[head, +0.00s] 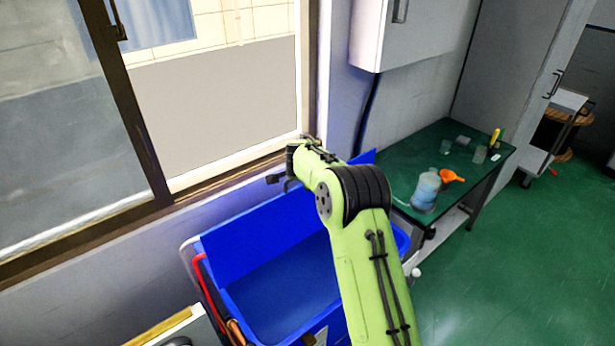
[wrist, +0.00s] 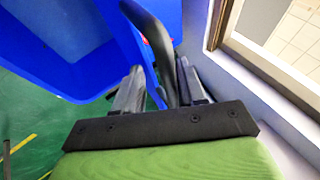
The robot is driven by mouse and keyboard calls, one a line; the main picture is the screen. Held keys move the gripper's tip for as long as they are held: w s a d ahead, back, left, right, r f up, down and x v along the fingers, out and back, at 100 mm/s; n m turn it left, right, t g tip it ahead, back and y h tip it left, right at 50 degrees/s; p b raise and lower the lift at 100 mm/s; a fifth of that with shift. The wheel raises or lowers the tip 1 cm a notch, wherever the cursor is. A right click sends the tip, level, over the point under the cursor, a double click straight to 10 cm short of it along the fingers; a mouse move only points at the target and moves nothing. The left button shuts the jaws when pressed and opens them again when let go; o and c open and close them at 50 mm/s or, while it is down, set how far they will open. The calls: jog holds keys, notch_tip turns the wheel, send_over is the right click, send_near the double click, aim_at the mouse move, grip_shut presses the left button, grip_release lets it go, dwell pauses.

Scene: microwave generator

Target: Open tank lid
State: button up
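The blue tank (head: 285,290) stands below the window, partly hidden behind my arm. Its blue lid (head: 245,243) stands raised along the wall side, and I can see into the tank. My gripper (head: 283,181) is just above the lid's upper edge, near the window sill. In the wrist view, my gripper's two fingers (wrist: 160,82) are apart, with a dark curved bar (wrist: 164,48), which looks like a handle, between them. Blue shows between the left finger and the bar; contact on the right side is unclear. The blue tank and lid fill the upper left there.
The window frame (head: 150,150) and wall are close behind the gripper. A red hose (head: 205,290) runs along the tank's left side. Green floor (head: 500,270) is free at right.

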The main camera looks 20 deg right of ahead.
jog(key=shift+w+a+f, duration=0.1)
jog(key=shift+w+f, duration=0.1)
jog(key=shift+f, duration=0.05)
jog(key=shift+s+r, duration=0.1)
jog(key=shift+r, duration=0.1)
jog(key=b+v, duration=0.2)
jog(key=v, duration=1.3)
jog(key=shift+r, duration=0.25)
jog(key=shift+a, duration=0.15)
